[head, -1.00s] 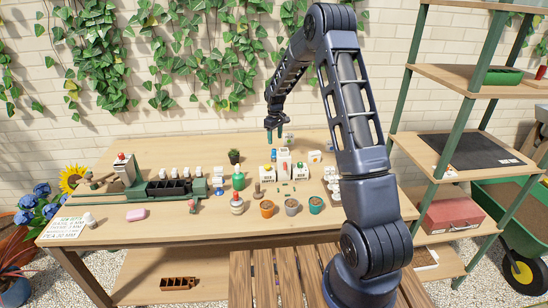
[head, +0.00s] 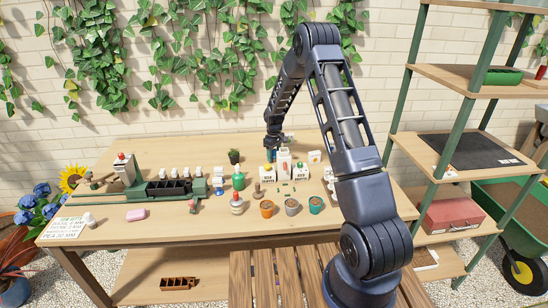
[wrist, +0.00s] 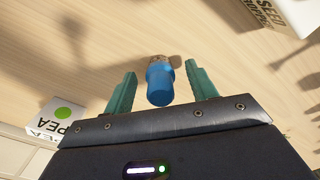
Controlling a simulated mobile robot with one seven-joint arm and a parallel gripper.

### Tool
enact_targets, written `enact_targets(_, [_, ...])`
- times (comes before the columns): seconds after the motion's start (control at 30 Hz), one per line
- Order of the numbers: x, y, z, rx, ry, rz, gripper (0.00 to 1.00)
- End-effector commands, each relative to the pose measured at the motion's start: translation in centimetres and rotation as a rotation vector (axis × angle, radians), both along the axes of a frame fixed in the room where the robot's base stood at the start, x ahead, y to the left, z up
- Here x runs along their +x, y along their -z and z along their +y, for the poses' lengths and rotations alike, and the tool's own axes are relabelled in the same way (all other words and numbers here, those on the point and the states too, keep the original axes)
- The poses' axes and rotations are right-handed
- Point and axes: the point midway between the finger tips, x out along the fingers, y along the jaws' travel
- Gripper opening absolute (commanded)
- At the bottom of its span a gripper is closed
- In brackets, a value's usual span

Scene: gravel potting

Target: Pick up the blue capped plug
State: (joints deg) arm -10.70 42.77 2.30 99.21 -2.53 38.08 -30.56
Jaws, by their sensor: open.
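The blue capped plug (wrist: 160,82) stands on the table between the two green fingers of my gripper (wrist: 159,85) in the wrist view. Its blue cap faces the camera, and a greyish-brown part shows past it. My gripper is open, with a gap on each side of the plug. In the head view my gripper (head: 271,153) is low over the back of the table, behind the small white boxes. The plug cannot be made out clearly there.
A white box with a green dot and "PEA" (wrist: 52,122) stands left of my gripper. Another printed white box (wrist: 276,16) is at the upper right. Pots, including an orange one (head: 267,209), stand nearer the table's front.

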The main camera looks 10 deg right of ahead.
Motion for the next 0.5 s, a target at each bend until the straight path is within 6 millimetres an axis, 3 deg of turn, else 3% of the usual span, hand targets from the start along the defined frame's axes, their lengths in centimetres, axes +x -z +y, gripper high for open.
enact_targets(0.13, [0.01, -0.04, -0.01, 0.000, 0.000, 0.000, 0.57])
enact_targets(0.37, [0.00, -0.06, 0.00, 0.000, 0.000, 0.000, 0.12])
enact_targets(0.5, [0.01, -0.07, 0.01, 0.000, 0.000, 0.000, 0.09])
